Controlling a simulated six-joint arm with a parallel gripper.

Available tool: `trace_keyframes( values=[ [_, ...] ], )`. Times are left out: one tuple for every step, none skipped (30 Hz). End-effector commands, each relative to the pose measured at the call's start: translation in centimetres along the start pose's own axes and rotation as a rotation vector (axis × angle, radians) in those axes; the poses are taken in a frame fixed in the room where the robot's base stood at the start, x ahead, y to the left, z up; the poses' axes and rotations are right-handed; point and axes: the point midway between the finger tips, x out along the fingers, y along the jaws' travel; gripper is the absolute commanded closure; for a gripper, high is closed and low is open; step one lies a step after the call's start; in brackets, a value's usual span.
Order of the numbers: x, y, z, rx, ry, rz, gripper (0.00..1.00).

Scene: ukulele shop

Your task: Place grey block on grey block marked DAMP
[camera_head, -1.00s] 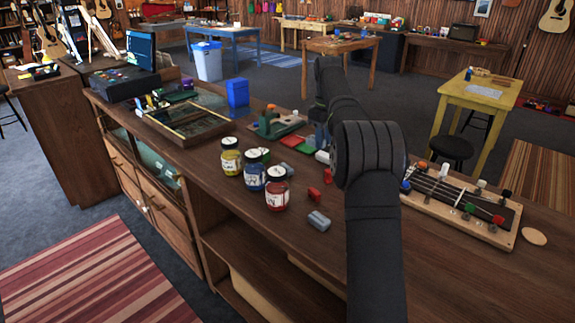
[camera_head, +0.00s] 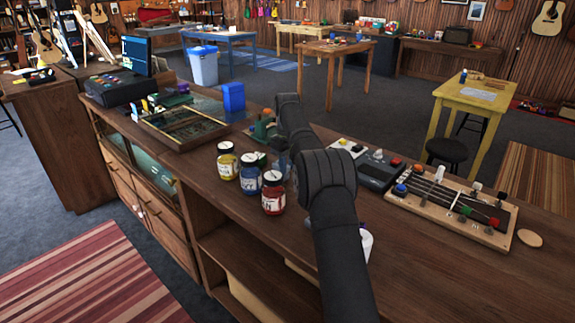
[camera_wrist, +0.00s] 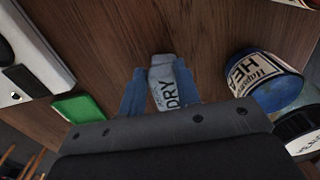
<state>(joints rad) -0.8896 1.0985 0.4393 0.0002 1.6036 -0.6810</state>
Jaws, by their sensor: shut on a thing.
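My gripper (camera_wrist: 160,84) is shut on a grey block (camera_wrist: 165,78) marked DRY, held between its two blue-grey fingers in the wrist view. In the head view my arm hides most of the gripper; a blue-grey part of it (camera_head: 281,165) shows behind the jars. No block marked DAMP can be made out in either current view. I cannot tell whether the held block touches the bench.
Blue (camera_head: 249,178), red (camera_head: 273,196) and yellow (camera_head: 226,163) jars stand close by. A green block (camera_wrist: 78,107) lies on the bench (camera_head: 445,270) left of the gripper in the wrist view. A fretted wooden board (camera_head: 480,234) lies at right.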

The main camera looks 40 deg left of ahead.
Motion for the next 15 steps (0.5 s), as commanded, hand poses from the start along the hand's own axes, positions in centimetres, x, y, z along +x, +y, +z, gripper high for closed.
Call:
trace_keyframes(
  values=[
    [-0.01,0.02,0.0,0.0,0.001,0.001,0.92],
    [-0.02,0.03,0.0,0.0,0.001,0.001,0.92],
    [-0.03,0.03,0.0,0.0,0.001,0.001,0.92],
    [-0.03,0.03,0.0,0.0,0.001,0.001,0.92],
    [-0.03,0.03,0.0,0.0,0.001,0.001,0.92],
    [-0.02,0.03,0.01,0.0,0.001,0.001,0.92],
    [0.02,0.03,0.01,0.0,0.001,0.001,0.92],
    [0.09,0.03,0.01,0.0,0.001,0.001,0.92],
    [0.21,0.03,0.01,0.0,0.001,0.001,0.92],
    [0.31,0.03,0.01,0.0,0.001,0.0,0.92],
    [0.3,0.03,0.01,0.0,0.001,0.001,0.66],
    [0.29,0.03,0.01,0.0,0.001,0.001,0.58],
    [0.28,0.03,0.01,0.0,0.001,0.001,0.52],
    [0.28,0.03,0.01,0.0,0.001,0.001,0.48],
    [0.28,0.03,0.01,0.0,0.001,0.001,0.48]
  ],
)
